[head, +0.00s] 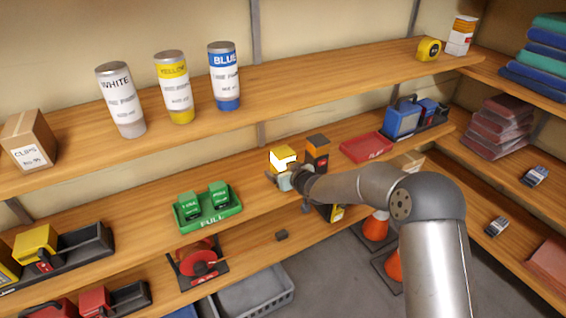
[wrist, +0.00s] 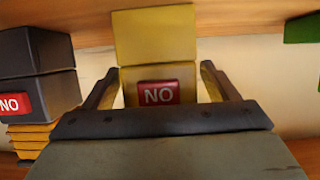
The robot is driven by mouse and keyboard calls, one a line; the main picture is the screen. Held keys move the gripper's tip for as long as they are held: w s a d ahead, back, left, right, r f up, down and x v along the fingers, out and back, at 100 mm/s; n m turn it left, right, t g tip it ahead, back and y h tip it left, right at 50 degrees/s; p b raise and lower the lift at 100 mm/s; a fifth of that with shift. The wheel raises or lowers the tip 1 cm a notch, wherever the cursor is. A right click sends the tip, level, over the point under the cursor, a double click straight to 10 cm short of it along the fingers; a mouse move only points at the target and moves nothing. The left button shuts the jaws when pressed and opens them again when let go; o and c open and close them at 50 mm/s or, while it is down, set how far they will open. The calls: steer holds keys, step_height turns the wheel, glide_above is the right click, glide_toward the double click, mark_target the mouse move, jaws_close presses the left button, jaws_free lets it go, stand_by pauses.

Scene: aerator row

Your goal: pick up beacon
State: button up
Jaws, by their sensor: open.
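A yellow box-shaped unit with a bright white face (head: 283,158) stands on the middle shelf. A dark unit with an orange band (head: 317,152) stands just right of it. Neither carries a readable name, so I cannot tell which is the beacon. My gripper (head: 284,180) is open at the yellow unit. Its fingers (wrist: 160,85) appear either side of it; contact is unclear.
A green tray (head: 209,222) with green boxes lies to the left on the same shelf. A red tray (head: 367,148) and blue items (head: 403,119) are to the right. Paint bottles (head: 175,87) stand on the shelf above. Bare shelf lies between the green tray and the yellow unit.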

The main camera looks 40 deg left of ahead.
steer(key=c, duration=1.2)
steer(key=shift+a+r, duration=0.1)
steer(key=shift+c, duration=1.3)
steer(key=shift+r, duration=0.1)
